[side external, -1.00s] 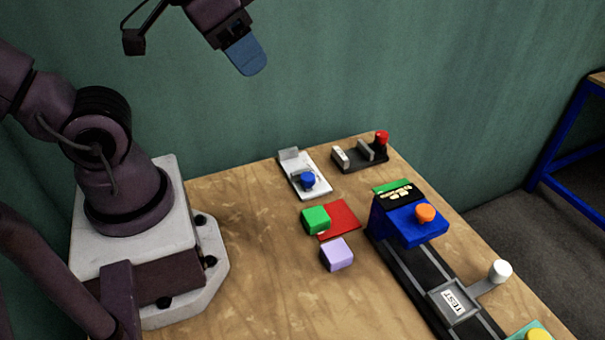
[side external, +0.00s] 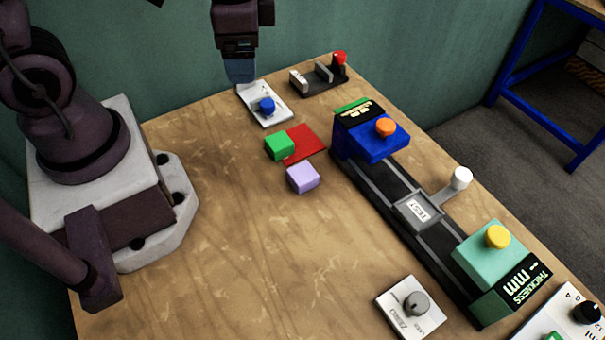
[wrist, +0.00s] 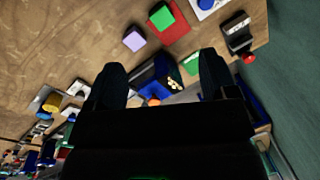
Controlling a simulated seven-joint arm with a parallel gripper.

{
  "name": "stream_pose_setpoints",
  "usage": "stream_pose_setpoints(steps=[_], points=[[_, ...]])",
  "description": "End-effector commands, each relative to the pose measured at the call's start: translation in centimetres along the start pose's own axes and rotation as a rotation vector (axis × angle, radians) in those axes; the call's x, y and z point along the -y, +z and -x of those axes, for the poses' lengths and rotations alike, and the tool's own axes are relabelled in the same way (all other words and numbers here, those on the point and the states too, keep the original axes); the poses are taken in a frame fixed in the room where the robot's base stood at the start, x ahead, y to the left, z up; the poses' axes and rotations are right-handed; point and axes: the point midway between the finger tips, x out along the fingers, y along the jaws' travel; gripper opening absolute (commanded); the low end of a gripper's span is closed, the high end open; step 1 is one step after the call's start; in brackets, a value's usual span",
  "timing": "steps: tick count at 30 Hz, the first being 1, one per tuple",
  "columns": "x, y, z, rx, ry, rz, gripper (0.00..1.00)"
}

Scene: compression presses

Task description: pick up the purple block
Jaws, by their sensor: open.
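The purple block (side external: 303,179) is a small pale lilac cube resting on the wooden table, just in front of the green block (side external: 279,145). In the wrist view the purple block (wrist: 134,39) lies near the top, beside the green block (wrist: 161,16). My gripper (side external: 239,72) hangs above the back part of the table, behind and left of the purple block and well apart from it. In the wrist view my gripper's two dark fingers (wrist: 160,85) are spread wide with nothing held between them.
A red square (side external: 305,142) lies beside the green block. A blue press with an orange knob (side external: 385,128) stands on a dark rail to the right. A white plate with a blue knob (side external: 265,105) is behind. The table left of the purple block is clear.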

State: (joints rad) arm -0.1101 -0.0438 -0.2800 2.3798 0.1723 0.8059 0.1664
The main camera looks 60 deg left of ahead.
Motion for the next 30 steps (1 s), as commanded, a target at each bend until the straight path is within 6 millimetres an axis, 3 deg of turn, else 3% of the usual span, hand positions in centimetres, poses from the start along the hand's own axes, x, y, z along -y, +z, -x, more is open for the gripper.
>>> stream_pose_setpoints(steps=[3,9,12,15,20,30], points=[[-1.5,-1.9,-3.9,0.064,0.049,-0.257,0.79],[-5.0,-5.0,-8.5,0.038,0.138,-0.691,0.79],[-6.5,-6.8,-9.6,-0.028,0.153,-0.906,0.79],[-6.6,-8.2,-9.2,-0.088,0.111,-1.047,0.79],[-6.7,-8.4,-9.9,-0.105,0.101,-1.12,0.79],[-7.5,-8.6,-15.7,-0.101,0.102,-1.118,0.79]])
